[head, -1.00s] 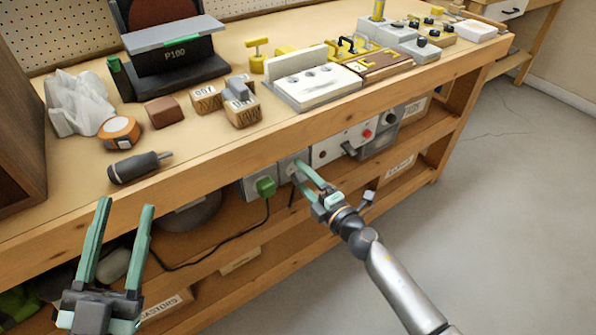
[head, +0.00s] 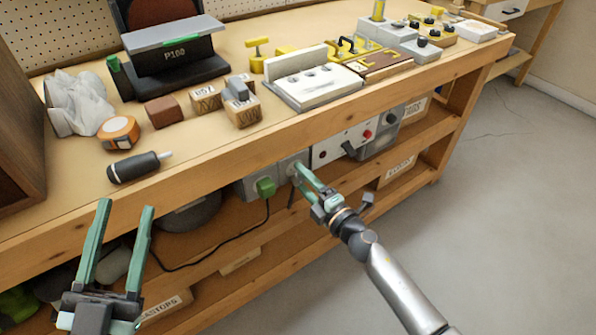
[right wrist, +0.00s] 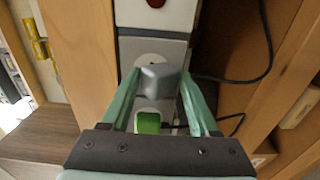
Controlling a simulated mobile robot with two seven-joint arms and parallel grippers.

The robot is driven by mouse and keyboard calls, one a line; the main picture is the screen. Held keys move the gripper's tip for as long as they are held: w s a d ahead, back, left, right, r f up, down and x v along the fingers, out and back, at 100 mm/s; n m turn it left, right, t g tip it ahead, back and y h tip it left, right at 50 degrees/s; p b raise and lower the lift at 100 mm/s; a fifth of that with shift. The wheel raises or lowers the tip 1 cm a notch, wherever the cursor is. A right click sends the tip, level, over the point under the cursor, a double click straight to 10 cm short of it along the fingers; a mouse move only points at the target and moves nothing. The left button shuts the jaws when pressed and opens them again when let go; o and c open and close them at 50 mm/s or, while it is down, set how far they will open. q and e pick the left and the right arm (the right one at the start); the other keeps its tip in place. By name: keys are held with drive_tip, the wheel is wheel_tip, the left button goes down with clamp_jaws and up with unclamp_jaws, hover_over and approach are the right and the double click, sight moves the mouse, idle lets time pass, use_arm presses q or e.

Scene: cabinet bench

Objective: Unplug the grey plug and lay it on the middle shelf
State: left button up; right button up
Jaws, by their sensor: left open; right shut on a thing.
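The grey plug (right wrist: 161,77) shows in the right wrist view between the fingertips of my right gripper (right wrist: 162,80), which is shut on it. It is right in front of a round white socket face (right wrist: 152,59); I cannot tell whether its pins are still in. In the head view my right gripper (head: 298,170) reaches the socket strip under the bench top, and its fingers mostly hide the grey plug. My left gripper (head: 122,208) is open and empty in front of the bench at the left. Shelves (head: 222,258) run beneath the bench top.
A green plug (head: 265,187) with a black cable sits beside the grey one; it also shows in the right wrist view (right wrist: 148,123). A white switch panel (head: 335,146) is to the right. Labelled boxes stand on the shelves. A screwdriver (head: 135,168) lies near the bench edge.

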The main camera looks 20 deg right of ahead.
drive_tip(key=shift+w+r, duration=0.1)
drive_tip(key=shift+r, duration=0.1)
clamp_jaws()
drive_tip(key=v, duration=0.6)
idle(1.0)
drive_tip(key=shift+f, duration=0.1)
